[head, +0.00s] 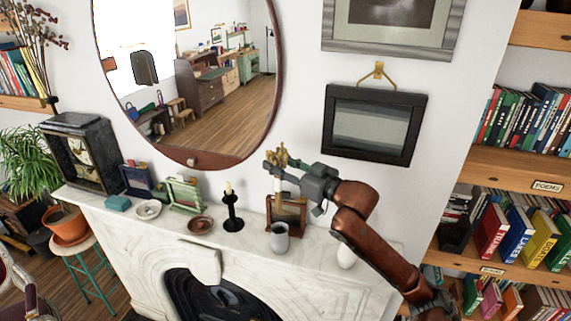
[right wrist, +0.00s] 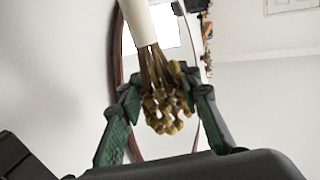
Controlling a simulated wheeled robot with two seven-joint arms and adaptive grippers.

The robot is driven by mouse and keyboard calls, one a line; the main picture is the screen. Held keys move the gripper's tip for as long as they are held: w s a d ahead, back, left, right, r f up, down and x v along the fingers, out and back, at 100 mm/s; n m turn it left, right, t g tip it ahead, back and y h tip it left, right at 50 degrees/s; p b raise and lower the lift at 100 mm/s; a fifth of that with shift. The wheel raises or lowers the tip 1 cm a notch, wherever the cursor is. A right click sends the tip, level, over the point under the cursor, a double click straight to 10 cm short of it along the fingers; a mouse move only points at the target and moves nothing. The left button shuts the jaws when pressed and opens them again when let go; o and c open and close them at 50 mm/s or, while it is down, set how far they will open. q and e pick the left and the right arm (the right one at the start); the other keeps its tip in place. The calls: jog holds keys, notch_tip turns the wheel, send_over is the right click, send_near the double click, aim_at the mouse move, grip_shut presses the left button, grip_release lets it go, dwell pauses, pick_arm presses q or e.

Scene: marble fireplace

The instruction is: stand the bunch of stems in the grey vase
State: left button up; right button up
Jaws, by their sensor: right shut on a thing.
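The bunch of stems (head: 279,184) has yellow-brown heads at its top and a pale wrapped lower part. My right gripper (head: 280,169) is shut on it just below the heads and holds it roughly upright, heads up. The grey vase (head: 280,238) stands upright on the white mantel. In the head view the bunch's lower end is above the vase and apart from it; the exact depth is unclear. In the right wrist view the bunch (right wrist: 162,95) lies between the green-padded fingers of the gripper (right wrist: 165,105). The left gripper is not in view.
A wooden frame (head: 290,205) stands close behind the vase. A black candlestick (head: 232,212) is to its left, and a small white object (head: 346,258) to its right, partly behind my arm. The round mirror (head: 185,157) and a black-framed picture (head: 374,124) hang behind.

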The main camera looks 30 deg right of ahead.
aim_at(281, 201)
jog(key=shift+s+f+b, duration=0.1)
jog(key=shift+f+b, duration=0.4)
jog(key=shift+f, duration=0.15)
jog(key=shift+d+f+b, duration=0.1)
jog(key=shift+f+b, duration=0.85)
jog(key=shift+f, duration=0.05)
pick_arm(q)
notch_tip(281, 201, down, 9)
jog(key=b, duration=0.6)
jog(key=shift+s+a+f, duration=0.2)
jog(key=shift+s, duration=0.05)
pick_arm(e)
jog(key=shift+f, duration=5.2)
jog(key=o, duration=1.2)
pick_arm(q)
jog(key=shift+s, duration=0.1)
